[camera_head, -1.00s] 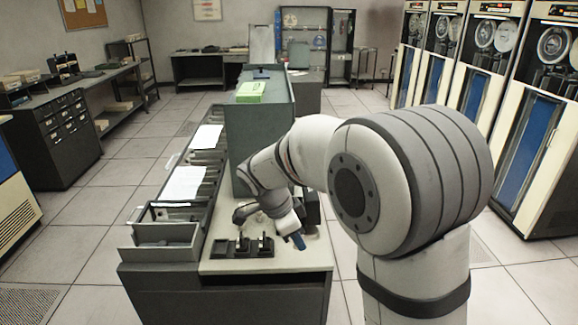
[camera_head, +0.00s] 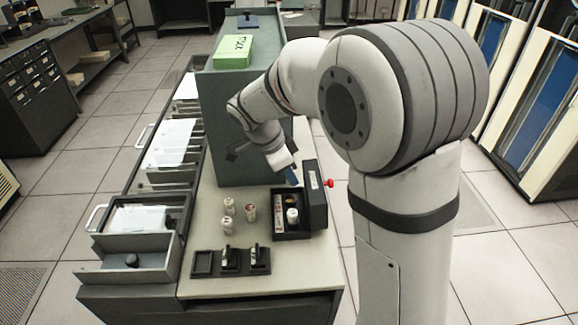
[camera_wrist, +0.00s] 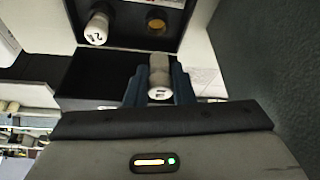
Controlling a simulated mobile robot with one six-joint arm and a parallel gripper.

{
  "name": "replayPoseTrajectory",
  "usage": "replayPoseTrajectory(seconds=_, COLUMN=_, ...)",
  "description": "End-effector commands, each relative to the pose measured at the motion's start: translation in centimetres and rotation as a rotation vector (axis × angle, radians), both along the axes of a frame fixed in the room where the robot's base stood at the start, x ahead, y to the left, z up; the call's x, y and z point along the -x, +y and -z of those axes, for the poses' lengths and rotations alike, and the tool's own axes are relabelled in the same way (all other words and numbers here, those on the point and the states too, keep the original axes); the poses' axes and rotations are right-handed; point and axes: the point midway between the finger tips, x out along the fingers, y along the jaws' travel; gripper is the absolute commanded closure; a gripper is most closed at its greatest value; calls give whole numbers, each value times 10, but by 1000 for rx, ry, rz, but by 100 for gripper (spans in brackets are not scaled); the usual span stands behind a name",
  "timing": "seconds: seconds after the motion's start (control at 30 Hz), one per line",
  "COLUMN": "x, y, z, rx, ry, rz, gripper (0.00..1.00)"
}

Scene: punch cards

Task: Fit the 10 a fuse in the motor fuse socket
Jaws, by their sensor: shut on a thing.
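My gripper (camera_wrist: 158,92) is shut on a pale cylindrical fuse (camera_wrist: 160,80). The marking on its end is too small to read surely. In the head view my gripper (camera_head: 291,177) hangs just behind the open dark fuse box (camera_head: 292,236), its grip largely hidden. In the wrist view, an empty round socket (camera_wrist: 156,25) with a brass-coloured bottom lies just beyond the held fuse, which is apart from it. A fuse marked with a 2 (camera_wrist: 97,28) sits beside it in the box. I cannot read which socket is the motor one.
Several loose white fuses (camera_head: 250,212) stand on the bench top (camera_head: 205,240) left of the box. A black holder (camera_head: 231,262) with upright parts lies in front. A grey-green cabinet (camera_head: 235,130) rises behind.

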Motion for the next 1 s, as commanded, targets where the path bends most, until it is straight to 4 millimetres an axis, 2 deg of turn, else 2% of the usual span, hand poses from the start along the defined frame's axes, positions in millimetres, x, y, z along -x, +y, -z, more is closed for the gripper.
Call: replayPoseTrajectory(seconds=1.0, x=0, y=-1, z=48, rx=1, ry=0, rz=2, gripper=100)
